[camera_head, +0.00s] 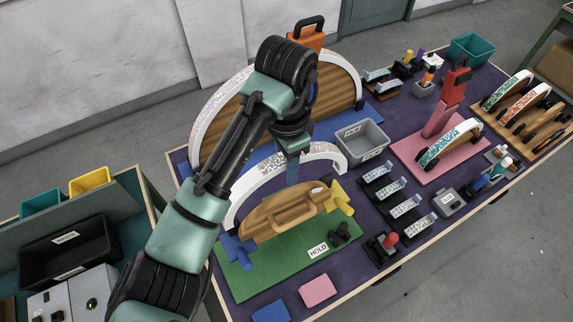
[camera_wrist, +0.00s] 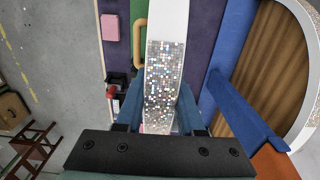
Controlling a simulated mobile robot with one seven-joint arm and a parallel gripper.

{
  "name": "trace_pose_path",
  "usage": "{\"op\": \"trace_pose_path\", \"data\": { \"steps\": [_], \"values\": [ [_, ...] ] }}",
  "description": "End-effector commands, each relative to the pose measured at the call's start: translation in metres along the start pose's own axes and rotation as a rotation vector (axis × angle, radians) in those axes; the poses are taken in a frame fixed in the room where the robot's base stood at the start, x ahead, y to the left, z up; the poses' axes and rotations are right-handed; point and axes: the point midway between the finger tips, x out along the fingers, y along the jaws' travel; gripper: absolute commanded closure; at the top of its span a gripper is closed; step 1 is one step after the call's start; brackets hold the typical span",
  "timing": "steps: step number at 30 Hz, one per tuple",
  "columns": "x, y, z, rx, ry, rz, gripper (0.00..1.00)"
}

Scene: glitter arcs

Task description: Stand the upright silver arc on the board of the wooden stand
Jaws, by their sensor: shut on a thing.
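The silver arc (camera_head: 322,152) is a white curved band with a silver glitter patch, upright over the wooden form on the green board marked HOLD. My gripper (camera_head: 293,172) is shut on the arc near its top; in the wrist view the gripper (camera_wrist: 160,108) has a blue finger on each side of the glittering band (camera_wrist: 165,75). I cannot tell whether the arc's ends touch the green board. A wooden stand (camera_head: 507,124) at the far right holds arcs with green and orange glitter. My arm hides part of the held arc.
The wooden form (camera_head: 285,214) sits between blue and yellow clamps on the green board (camera_head: 268,275). A large wooden half-disc (camera_head: 340,88) with a white glittery rim stands behind. A pink board (camera_head: 405,150) with a red clamp and another arc, and a grey bin (camera_head: 362,143), lie rightward.

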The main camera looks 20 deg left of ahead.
Motion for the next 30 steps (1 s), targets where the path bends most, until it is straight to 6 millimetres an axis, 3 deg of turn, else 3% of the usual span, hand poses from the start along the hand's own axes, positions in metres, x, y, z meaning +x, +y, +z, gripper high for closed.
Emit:
{"op": "trace_pose_path", "data": {
  "steps": [30],
  "values": [
    [-0.078, 0.0, 0.0, 0.0, 0.0, 0.0, 1.0]
  ]
}}
